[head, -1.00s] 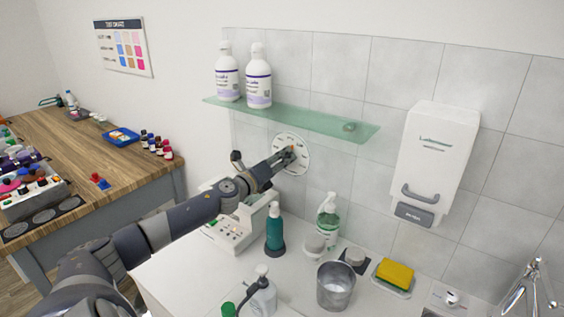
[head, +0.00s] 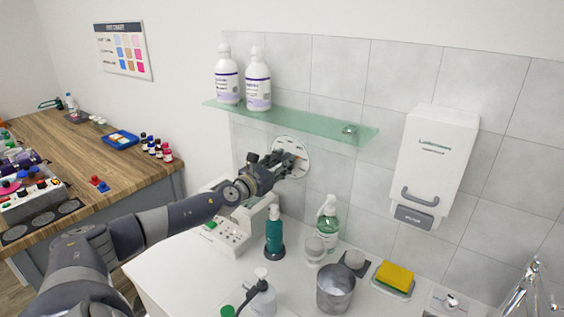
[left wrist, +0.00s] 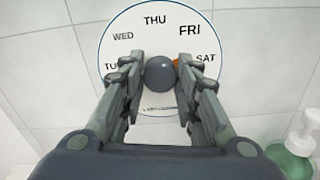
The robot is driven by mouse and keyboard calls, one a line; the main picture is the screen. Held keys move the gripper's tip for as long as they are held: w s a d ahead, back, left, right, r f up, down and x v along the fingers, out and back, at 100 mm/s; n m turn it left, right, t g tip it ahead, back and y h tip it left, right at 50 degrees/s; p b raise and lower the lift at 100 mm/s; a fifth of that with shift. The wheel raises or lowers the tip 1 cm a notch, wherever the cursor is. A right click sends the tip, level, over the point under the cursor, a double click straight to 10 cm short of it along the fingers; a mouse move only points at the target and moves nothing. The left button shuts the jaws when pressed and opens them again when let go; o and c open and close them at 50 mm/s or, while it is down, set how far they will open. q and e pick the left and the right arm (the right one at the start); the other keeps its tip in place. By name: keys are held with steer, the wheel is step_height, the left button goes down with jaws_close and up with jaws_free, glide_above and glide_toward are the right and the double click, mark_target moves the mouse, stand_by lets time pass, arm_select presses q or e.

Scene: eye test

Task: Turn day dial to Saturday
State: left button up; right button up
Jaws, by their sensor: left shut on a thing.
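The day dial (head: 284,141) is a round white disc on the tiled wall below the glass shelf. In the left wrist view the white dial face (left wrist: 143,38) shows TU, WED, THU, FRI and SAT around its rim. A round grey knob (left wrist: 159,74) stands at its middle. An orange pointer (left wrist: 176,62) shows right of the knob, on the SAT side, partly behind a finger; its exact aim is unclear. My left gripper (head: 290,163) is shut on the knob, one finger on each side. The lower dial is largely hidden. My right gripper is out of view.
The glass shelf (head: 317,126) with two white bottles (head: 258,80) is just above the dial. A white device (head: 235,232), a teal bottle (head: 274,236) and a metal cup (head: 335,289) stand on the counter below. A white dispenser (head: 436,150) hangs to the right.

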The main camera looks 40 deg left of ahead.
arm_select(q)
steer(key=shift+f+m, duration=0.15)
steer(key=shift+m, duration=0.85)
steer(key=o, duration=1.1)
steer(key=shift+c, duration=0.2)
steer(key=shift+s, duration=0.1)
steer(key=s+d, duration=0.1)
steer(key=s, duration=1)
steer(key=shift+s+d, duration=0.15)
steer(key=shift+s, duration=0.25)
